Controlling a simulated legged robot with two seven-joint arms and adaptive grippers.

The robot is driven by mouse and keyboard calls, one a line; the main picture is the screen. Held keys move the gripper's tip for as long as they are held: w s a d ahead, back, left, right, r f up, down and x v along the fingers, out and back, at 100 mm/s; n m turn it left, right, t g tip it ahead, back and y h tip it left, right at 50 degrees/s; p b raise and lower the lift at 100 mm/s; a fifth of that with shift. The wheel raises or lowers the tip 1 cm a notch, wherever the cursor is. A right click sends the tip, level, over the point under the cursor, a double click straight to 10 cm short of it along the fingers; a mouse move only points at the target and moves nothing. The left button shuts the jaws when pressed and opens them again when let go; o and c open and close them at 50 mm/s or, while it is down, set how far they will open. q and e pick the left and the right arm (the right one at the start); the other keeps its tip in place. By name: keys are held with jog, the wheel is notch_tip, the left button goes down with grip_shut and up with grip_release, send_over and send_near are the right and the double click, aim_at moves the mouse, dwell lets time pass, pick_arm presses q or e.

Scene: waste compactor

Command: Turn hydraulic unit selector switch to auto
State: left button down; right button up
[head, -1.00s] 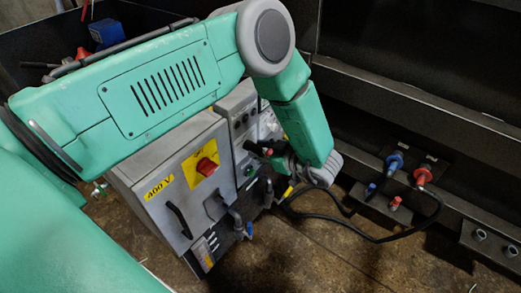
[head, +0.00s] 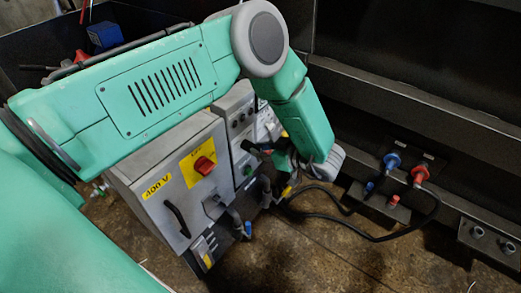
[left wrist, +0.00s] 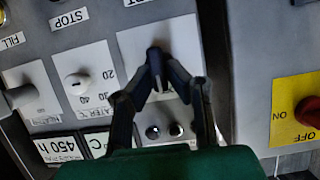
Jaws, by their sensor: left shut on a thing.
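A dark selector switch knob (left wrist: 156,52) sits on a white plate (left wrist: 133,48) on the grey panel in the left wrist view. My left gripper (left wrist: 158,78) faces the panel with its fingertips closed in around this knob, shut on it. The fingers hide part of the knob and plate, and I cannot read its position or label. In the head view, my left gripper (head: 262,150) is at the front of the grey hydraulic unit (head: 238,115), partly hidden by my forearm. My right gripper is not in view.
A grey cabinet (head: 150,170) with a red switch (head: 204,165) on yellow and a "400 V" label stands left of the gripper. Hoses (head: 350,235) lie right.

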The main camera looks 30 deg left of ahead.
pick_arm(q)
jog(key=shift+w+a+m+g, duration=0.25)
jog(key=shift+a+m+g, duration=0.05)
jog(key=shift+m+g, duration=0.2)
jog(key=shift+w+m+g+y+b, duration=0.15)
jog(key=shift+m+g+y+b, duration=0.15)
jog(key=shift+m+g+b, duration=0.45)
jog(key=m+b, duration=0.1)
jog(key=m+g+b, duration=0.1)
jog(key=m, duration=0.1)
jog(key=shift+w+f+y+b, duration=0.1)
jog(key=shift+w+y+b, duration=0.1)
jog(key=shift+y+b, duration=0.1)
jog(key=shift+m+g, duration=0.35)
jog(key=c, duration=1.7)
grip_release()
jog(key=shift+o, duration=0.6)
jog(key=shift+a, duration=0.2)
jog(key=shift+f, duration=0.1)
